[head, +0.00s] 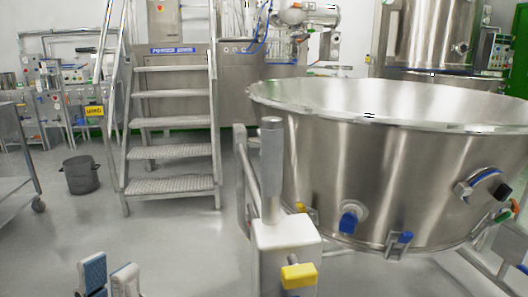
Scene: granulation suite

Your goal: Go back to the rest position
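My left gripper (109,270) shows at the bottom left of the head view, fingers pointing up, with blue and pale grey pads. Its two fingers stand apart with a gap between them, and nothing is seen held there. The floor behind it is bare. Only the fingers are in the picture; the rest of the arm is below the edge. My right gripper is not in view.
A large steel bowl (375,170) on a frame with a white post (285,250) and yellow handle (298,275) fills the right. Steel steps (170,153) rise behind. A grey bin (80,177) and wheeled table (14,150) stand left. Open floor lies between.

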